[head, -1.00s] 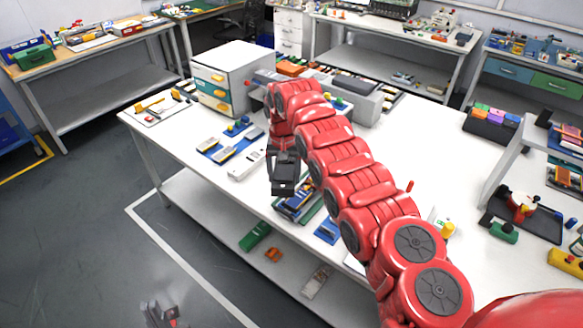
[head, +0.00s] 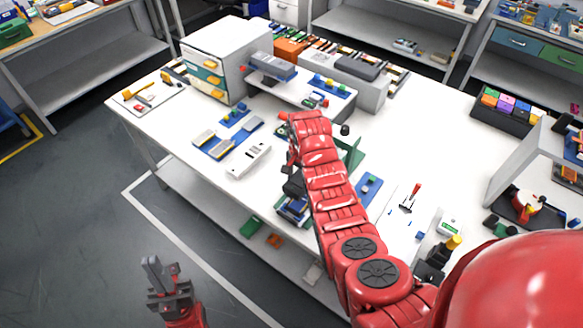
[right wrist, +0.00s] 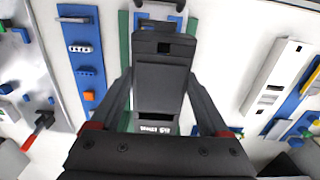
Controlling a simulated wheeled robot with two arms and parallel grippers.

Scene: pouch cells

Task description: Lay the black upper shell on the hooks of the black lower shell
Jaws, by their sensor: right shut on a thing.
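My right gripper (right wrist: 158,100) is shut on the black upper shell (right wrist: 158,88), a dark flat piece with a small square opening near its far end. In the head view my right gripper (head: 294,184) is partly hidden by my red arm, above the near edge of the table. Below it is a blue and dark assembly (head: 291,209). In the right wrist view the held shell covers most of what lies under it, so the lower shell and its hooks cannot be made out. My left gripper (head: 163,272) is open and empty, low over the floor.
A white device (head: 249,160) and a blue mat with grey pouch pieces (head: 222,146) lie left of my right gripper. A blue strip (right wrist: 83,60) lies beside it. A white drawer cabinet (head: 208,75) and a raised shelf stand behind.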

